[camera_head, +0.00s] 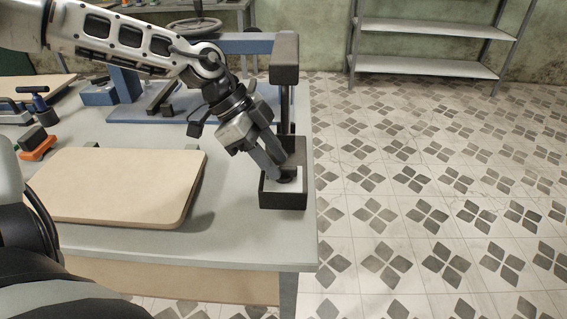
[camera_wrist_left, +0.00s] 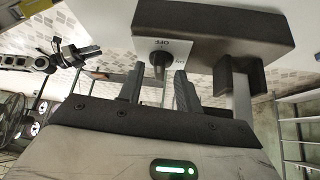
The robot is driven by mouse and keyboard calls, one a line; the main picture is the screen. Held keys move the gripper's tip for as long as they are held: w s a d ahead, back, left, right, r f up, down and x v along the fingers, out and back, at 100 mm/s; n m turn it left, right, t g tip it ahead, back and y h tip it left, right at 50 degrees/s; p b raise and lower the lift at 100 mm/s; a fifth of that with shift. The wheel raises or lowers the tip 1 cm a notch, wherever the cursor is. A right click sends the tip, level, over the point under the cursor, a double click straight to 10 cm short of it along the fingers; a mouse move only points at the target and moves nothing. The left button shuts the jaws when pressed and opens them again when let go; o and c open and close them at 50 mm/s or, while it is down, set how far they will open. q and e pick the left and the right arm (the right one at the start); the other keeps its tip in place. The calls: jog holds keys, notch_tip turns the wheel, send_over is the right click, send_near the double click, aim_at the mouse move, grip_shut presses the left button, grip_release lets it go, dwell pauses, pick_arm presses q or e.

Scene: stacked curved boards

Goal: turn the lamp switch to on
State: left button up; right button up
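The lamp stands near the table's right edge, with a dark base (camera_head: 283,200), an upright post and a dark boxy head (camera_head: 285,60). The base carries a white switch panel (camera_head: 291,184). In the left wrist view the panel shows a dark knob (camera_wrist_left: 159,62) with small lettering that seems to read OFF and ON. My left gripper (camera_head: 278,170) reaches down to the panel from the upper left. In the wrist view its fingers (camera_wrist_left: 157,80) are apart, one on each side of the knob, with visible gaps. The knob is mostly hidden in the head view.
A beige curved board (camera_head: 115,185) lies on the grey table (camera_head: 240,235) left of the lamp. A blue press-like frame (camera_head: 150,110) stands behind, under my left arm. Tools, including an orange one (camera_head: 38,150), lie at left. Open tiled floor is right of the table.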

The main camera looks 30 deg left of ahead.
pick_arm(q)
jog(key=p+v, duration=0.3)
jog(key=v, duration=0.1)
jog(key=shift+r+p, duration=0.35)
jog(key=shift+s+a, duration=0.1)
jog(key=shift+a, duration=0.15)
